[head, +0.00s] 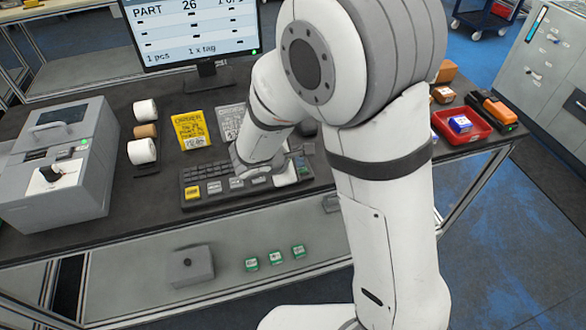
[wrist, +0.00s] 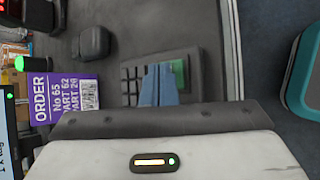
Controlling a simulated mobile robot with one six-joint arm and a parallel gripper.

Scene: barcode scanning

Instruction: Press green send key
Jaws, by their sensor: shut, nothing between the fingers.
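The green send key (wrist: 179,72) shows in the wrist view at the near right corner of a dark keypad (wrist: 192,56). My gripper (wrist: 160,68) is shut and empty. Its blue fingers lie over the keypad, and their tips are just left of the green key, partly covering it. I cannot tell whether the tips touch any key. In the head view, a dark keyboard (head: 205,172) with a yellow key (head: 193,192) lies on the bench, partly covered by my arm.
A purple order card (wrist: 41,88) and a dark rounded object (wrist: 92,41) lie beside the keypad. A grey machine (head: 52,165) and rolls (head: 142,151) stand left. A red tray (head: 475,134) is right. The bench front edge (wrist: 229,40) is close.

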